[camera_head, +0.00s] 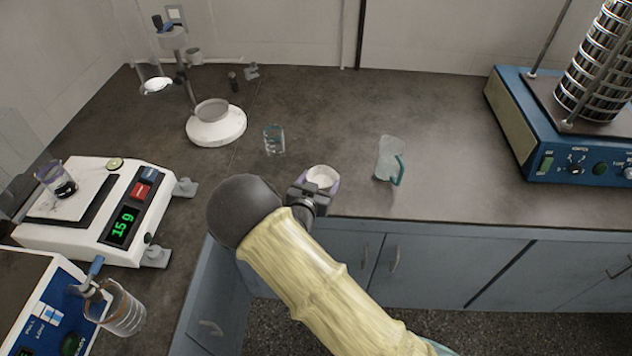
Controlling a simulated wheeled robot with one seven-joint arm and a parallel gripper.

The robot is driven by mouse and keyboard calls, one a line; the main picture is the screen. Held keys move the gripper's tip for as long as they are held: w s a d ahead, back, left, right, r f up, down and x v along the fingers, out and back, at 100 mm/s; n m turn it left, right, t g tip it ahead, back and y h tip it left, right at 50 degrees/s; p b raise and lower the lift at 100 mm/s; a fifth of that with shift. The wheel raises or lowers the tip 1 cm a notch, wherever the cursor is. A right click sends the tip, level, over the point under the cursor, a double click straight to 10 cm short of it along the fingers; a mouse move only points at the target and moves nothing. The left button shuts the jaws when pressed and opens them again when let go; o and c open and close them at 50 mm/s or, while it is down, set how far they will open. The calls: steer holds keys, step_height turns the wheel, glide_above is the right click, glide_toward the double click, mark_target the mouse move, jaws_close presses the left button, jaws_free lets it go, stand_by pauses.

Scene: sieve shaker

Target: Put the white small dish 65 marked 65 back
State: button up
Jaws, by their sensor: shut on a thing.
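A small white dish (321,177) is at the tip of my gripper (311,192), near the front edge of the counter. My gripper is shut on it. The dish looks upright, with its open top showing. A purple-tinted edge shows beside the dish at the gripper. The marking 65 cannot be read from here, and I cannot tell whether the dish touches the counter. My arm comes from the lower right and hides part of the counter's front corner.
A glass beaker (274,140) and a clear jug with a teal handle (389,160) stand nearby. A white-based stand (215,126) is behind. A sieve shaker (565,135) stands right. The counter's middle right is clear.

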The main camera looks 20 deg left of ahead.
steer(key=shift+w+d+f, duration=0.15)
steer(key=shift+d, duration=0.05)
steer(key=o, duration=1)
steer(key=shift+a, duration=0.1)
steer(key=shift+s+a, duration=0.1)
steer(key=shift+s, duration=0.25)
steer(key=v, duration=1.1)
steer(key=shift+s+r+b, duration=0.2)
steer(key=shift+b, duration=0.2)
